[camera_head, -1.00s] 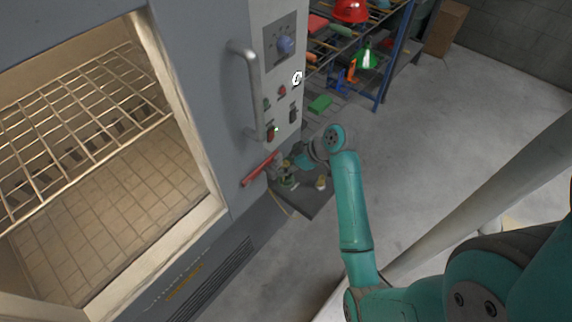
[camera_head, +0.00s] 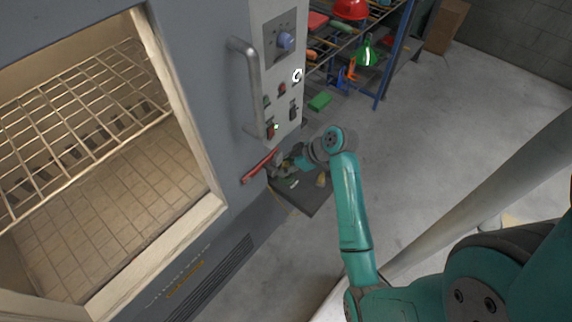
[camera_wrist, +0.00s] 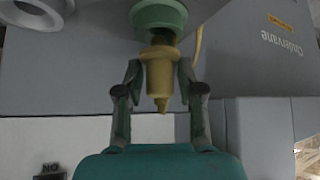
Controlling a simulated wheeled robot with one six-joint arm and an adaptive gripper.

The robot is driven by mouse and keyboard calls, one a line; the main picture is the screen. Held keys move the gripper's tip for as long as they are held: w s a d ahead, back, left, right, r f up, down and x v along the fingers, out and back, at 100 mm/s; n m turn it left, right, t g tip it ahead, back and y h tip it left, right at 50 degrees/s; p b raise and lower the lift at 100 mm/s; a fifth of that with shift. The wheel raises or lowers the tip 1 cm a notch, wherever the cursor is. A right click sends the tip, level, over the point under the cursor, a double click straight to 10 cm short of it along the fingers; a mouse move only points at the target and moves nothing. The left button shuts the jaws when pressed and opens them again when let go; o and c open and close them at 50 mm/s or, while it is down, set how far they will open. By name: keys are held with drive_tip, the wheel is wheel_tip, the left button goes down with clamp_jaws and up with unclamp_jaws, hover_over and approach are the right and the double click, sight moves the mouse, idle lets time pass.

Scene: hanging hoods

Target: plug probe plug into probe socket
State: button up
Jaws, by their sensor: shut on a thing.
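The yellow probe plug (camera_wrist: 159,78) is between the two fingers of my gripper (camera_wrist: 160,95) in the wrist view, which are shut on it. A green round collar (camera_wrist: 158,14) sits at the plug's far end, close to the grey cabinet face. It looks like the socket, but I cannot tell whether the plug is seated in it. In the head view my gripper (camera_head: 282,164) is small, beside the lower right edge of the cabinet front. The plug is not clear there.
The grey cabinet (camera_head: 185,110) has a vertical handle (camera_head: 247,90) and a control panel (camera_head: 279,60). A red bar (camera_head: 260,167) juts out near my gripper. A dark ledge (camera_head: 312,200) lies below it.

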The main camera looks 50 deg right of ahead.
drive_tip(key=shift+f, duration=0.7)
drive_tip(key=o, duration=1.2)
drive_tip(key=v, duration=1.2)
drive_tip(key=a+f+m+t+h, duration=0.1)
drive_tip(key=a+f+m+h, duration=0.15)
drive_tip(key=a+f, duration=0.6)
drive_tip(key=s+a+f+m+t+h, duration=0.15)
drive_tip(key=s+a+m, duration=0.25)
drive_tip(key=s+a, duration=0.45)
drive_tip(key=s+a+r+t, duration=0.1)
drive_tip(key=s+a+r, duration=0.1)
drive_tip(key=s+r, duration=0.2)
drive_tip(key=s+a+r+t, duration=0.2)
drive_tip(key=s+a+r, duration=0.1)
drive_tip(key=s+r, duration=0.2)
drive_tip(key=s+a+r+n+t, duration=0.1)
drive_tip(key=s+a+r+t, duration=0.1)
drive_tip(key=s+r, duration=0.3)
drive_tip(key=shift+s+a, duration=0.25)
drive_tip(key=shift+s, duration=0.45)
drive_tip(key=shift+s+a, duration=0.25)
drive_tip(key=shift+s, duration=0.5)
